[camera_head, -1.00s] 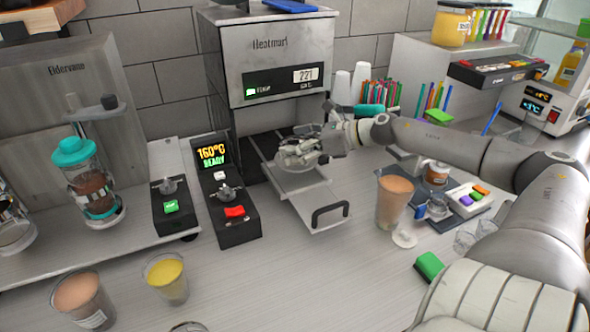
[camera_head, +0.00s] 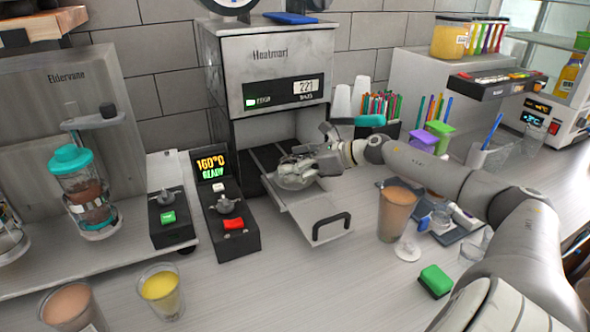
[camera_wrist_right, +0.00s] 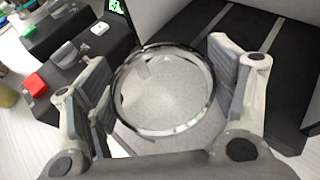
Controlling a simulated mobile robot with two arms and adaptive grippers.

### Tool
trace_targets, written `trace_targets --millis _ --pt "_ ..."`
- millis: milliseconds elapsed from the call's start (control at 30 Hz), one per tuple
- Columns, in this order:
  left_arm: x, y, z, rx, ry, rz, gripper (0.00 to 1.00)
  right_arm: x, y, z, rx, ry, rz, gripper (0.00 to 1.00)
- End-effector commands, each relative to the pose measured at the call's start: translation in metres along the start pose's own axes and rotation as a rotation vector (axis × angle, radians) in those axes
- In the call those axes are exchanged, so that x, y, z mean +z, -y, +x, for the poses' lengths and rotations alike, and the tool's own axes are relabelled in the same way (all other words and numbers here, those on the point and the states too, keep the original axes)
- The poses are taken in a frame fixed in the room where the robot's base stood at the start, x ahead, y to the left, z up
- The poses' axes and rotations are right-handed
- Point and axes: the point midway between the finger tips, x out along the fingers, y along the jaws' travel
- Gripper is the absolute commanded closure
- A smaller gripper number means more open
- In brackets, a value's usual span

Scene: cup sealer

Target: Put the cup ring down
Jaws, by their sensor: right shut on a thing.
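The cup ring (camera_wrist_right: 128,122) is a round, shiny, clear-looking ring. In the right wrist view it sits between the two fingers of my right gripper (camera_wrist_right: 160,95), which is shut on it. In the head view my right gripper (camera_head: 290,175) holds the ring over the sealer's pulled-out tray (camera_head: 318,212). I cannot tell whether the ring touches the tray. The sealer (camera_head: 285,75) is a grey box with a lit display, and its front opening is behind the gripper. My left gripper is not in view.
A control box (camera_head: 232,235) with a red switch stands left of the tray. A tall brown-filled cup (camera_head: 396,212) stands right of it, near a green sponge-like block (camera_head: 435,281). Brown (camera_head: 70,308) and yellow (camera_head: 161,292) drinks stand at the front left.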

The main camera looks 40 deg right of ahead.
Motion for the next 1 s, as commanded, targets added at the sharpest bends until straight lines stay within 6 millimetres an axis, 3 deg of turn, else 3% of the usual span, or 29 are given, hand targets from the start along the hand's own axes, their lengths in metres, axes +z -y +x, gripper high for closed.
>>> trace_targets --millis 33,133,667,700,833,1000 --pt "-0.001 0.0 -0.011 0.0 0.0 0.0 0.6 -0.006 -0.002 0.002 0.003 -0.004 0.009 0.51" --pt "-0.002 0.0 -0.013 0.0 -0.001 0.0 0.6 -0.015 -0.001 0.006 0.002 -0.003 0.005 0.51" --pt "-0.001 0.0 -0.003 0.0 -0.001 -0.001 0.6 -0.026 -0.001 0.01 0.002 -0.004 0.002 0.51" --pt "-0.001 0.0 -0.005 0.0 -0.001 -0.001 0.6 -0.025 -0.001 0.009 0.002 -0.005 0.003 0.17" --pt "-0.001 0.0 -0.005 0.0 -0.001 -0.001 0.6 -0.025 -0.001 0.009 0.002 -0.005 0.003 0.01" --pt "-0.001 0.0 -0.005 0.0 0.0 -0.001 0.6 -0.025 -0.001 0.009 0.002 -0.005 0.003 0.01"
